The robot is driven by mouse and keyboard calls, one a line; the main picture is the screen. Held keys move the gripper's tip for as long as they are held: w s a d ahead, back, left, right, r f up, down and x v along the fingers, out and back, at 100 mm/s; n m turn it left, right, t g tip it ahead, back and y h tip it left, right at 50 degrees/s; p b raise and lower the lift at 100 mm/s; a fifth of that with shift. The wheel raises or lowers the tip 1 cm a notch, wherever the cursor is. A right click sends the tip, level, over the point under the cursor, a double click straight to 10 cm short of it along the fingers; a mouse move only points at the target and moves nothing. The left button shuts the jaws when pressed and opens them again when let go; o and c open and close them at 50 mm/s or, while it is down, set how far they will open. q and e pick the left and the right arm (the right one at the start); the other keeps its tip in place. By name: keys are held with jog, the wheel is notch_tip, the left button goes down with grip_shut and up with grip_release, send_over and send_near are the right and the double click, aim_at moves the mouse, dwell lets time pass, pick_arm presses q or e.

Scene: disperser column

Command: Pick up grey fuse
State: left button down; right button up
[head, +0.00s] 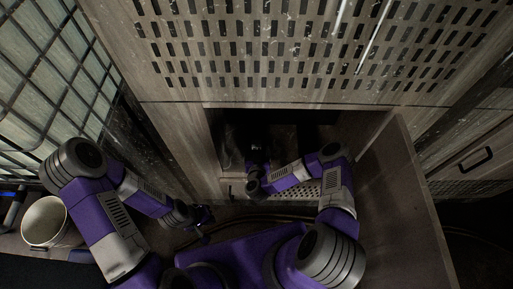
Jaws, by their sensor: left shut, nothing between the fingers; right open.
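I cannot make out a grey fuse in the head view; the inside of the open cabinet (375,119) is very dark. My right arm reaches into this cabinet opening. My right gripper (256,146) is inside it, dark against the shadow, and open. I see nothing held in it. My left gripper (205,217) is outside the cabinet, low and to the left of the opening. It is shut and empty.
The cabinet door (408,200) stands open to the right of my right arm. A slotted panel (270,45) is above the opening. A white bucket (44,222) stands at the left, below a barred window (50,70). A closed drawer with a dark handle (476,160) is at the right.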

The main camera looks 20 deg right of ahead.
aim_at(257, 143)
jog(key=b+x, duration=0.1)
jog(key=x, duration=0.3)
jog(key=b+x, duration=0.1)
jog(key=x, duration=0.1)
jog(key=shift+a+f+b, duration=0.2)
jog(key=shift+a+b, duration=0.1)
jog(key=shift+w+d, duration=0.1)
jog(key=shift+w, duration=0.25)
jog(key=c, duration=1.1)
